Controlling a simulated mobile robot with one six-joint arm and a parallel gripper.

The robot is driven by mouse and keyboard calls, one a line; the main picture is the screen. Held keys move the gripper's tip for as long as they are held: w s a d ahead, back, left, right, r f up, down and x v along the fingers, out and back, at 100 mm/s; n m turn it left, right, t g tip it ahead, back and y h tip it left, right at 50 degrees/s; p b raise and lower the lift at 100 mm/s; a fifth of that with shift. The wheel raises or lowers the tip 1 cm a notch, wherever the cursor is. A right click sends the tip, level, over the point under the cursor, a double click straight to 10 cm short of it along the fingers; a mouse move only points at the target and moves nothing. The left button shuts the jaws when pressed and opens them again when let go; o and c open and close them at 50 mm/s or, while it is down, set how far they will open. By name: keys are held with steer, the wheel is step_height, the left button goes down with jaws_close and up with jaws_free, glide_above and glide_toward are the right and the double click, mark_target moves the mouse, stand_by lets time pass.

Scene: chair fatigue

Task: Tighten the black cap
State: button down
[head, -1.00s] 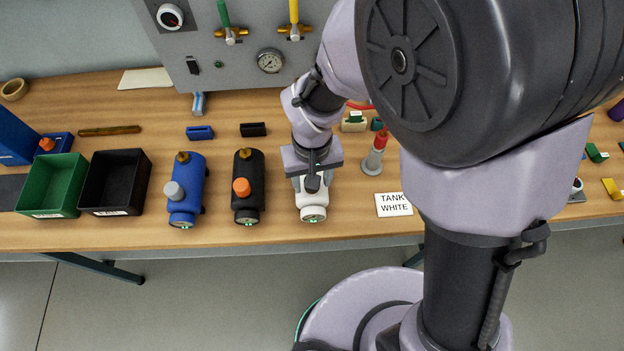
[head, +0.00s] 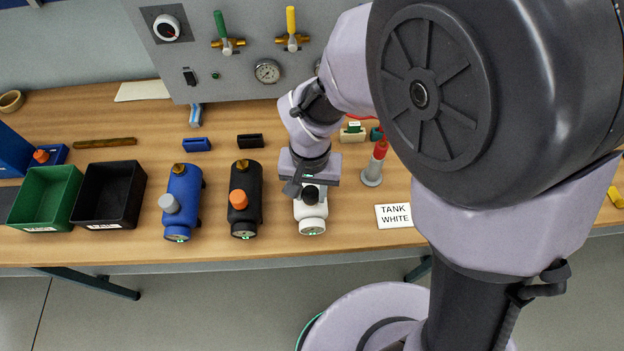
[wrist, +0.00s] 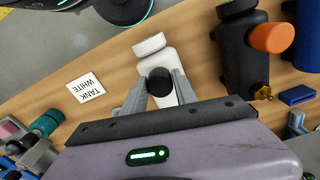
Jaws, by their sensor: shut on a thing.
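The white tank (head: 310,217) lies on the bench, with its black cap (head: 311,195) on top. In the wrist view the black cap (wrist: 159,82) sits between the two grey fingers of my gripper (wrist: 160,84), which is shut on it. The white tank (wrist: 150,45) extends beyond the cap. In the head view my wrist comes down from behind the tank and hides its rear part. Whether the cap sits fully down on its neck cannot be told.
A black tank (head: 246,200) with an orange cap and a blue tank (head: 183,205) with a grey cap stand to the left. The "TANK WHITE" card (head: 395,216) and a red-topped grey piece (head: 376,163) are to the right. Green (head: 20,217) and black (head: 76,203) bins are further left.

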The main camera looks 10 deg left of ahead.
steer(key=shift+f+m+b, duration=0.2)
steer(key=shift+m+b, duration=0.45)
steer(key=shift+m, duration=0.55)
steer(key=shift+r+m, duration=0.15)
steer(key=shift+m, duration=0.65)
steer(key=shift+m+b, duration=0.75)
steer(key=shift+m, duration=0.15)
steer(key=shift+m+b, duration=0.35)
steer(key=shift+m, duration=0.75)
steer(key=shift+m+b, duration=0.7)
steer(key=shift+m, duration=1.3)
